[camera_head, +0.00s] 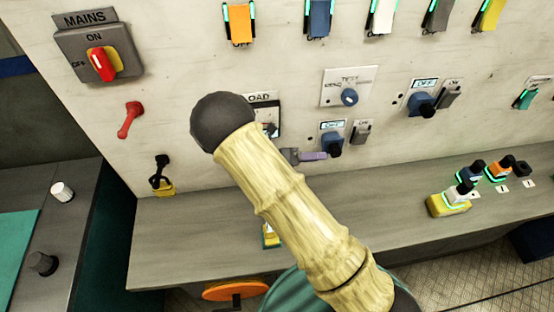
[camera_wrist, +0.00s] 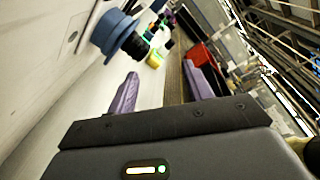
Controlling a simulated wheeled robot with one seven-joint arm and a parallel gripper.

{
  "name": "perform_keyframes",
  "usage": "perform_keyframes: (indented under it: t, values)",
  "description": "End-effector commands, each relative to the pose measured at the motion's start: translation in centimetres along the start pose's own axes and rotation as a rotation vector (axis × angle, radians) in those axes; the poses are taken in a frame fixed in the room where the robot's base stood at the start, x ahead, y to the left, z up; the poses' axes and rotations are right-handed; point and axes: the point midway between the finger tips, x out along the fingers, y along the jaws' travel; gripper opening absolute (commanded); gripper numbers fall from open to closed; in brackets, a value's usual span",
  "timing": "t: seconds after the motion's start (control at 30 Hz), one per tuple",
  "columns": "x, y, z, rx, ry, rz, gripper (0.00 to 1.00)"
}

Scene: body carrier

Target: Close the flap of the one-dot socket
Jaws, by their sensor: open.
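Two blue round sockets with dark fronts sit on the wall panel under small OFF displays. The lower one (camera_head: 335,143) has what looks like a single dark dot on the panel to its left; a blue socket (camera_wrist: 115,35) with a dot beside it also shows close up in the wrist view. The upper one (camera_head: 421,103) is further right; its dots are too small to count. I cannot tell how either flap stands. My gripper (camera_wrist: 165,62) is open and empty, its purple fingers apart.
A grey switch (camera_head: 361,132) adjoins the lower socket on its right. A TEST knob (camera_head: 349,97) is above. The MAINS switch (camera_head: 103,63) is at upper left. Yellow and orange plugs stand on the shelf (camera_head: 400,215) at right. My arm hides part of the LOAD panel.

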Motion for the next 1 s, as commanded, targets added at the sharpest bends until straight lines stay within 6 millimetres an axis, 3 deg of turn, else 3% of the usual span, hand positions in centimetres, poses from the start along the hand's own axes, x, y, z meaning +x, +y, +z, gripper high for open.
perform_keyframes:
  t: [1.0]
  values:
    - [-6.0,0.8,0.0,-0.002,-0.01,0.01,0.51]
